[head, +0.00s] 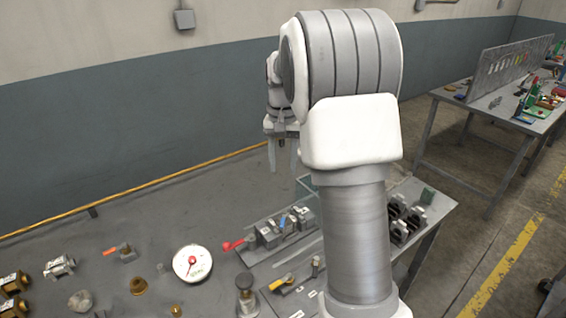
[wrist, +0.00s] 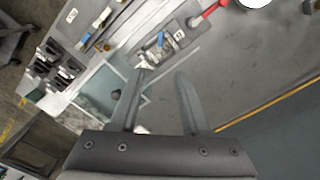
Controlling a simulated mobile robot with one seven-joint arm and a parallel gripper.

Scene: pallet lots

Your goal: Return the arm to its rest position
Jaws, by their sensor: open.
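My arm rises in front of the workbench in the head view, and its links hide part of the bench. My gripper (head: 284,155) hangs above the far part of the bench, left of my upper arm, with its fingers pointing down. In the wrist view my gripper (wrist: 162,82) shows two grey fingers spread apart with nothing between them. The fingers appear clear of the bench surface.
The workbench (head: 135,215) holds a round white gauge (head: 192,263), valves, brass fittings and a rack with a red-handled valve (head: 232,244). Black clamps (head: 405,218) stand at its right end. Another table (head: 480,110) stands farther right. A wall lies behind the bench.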

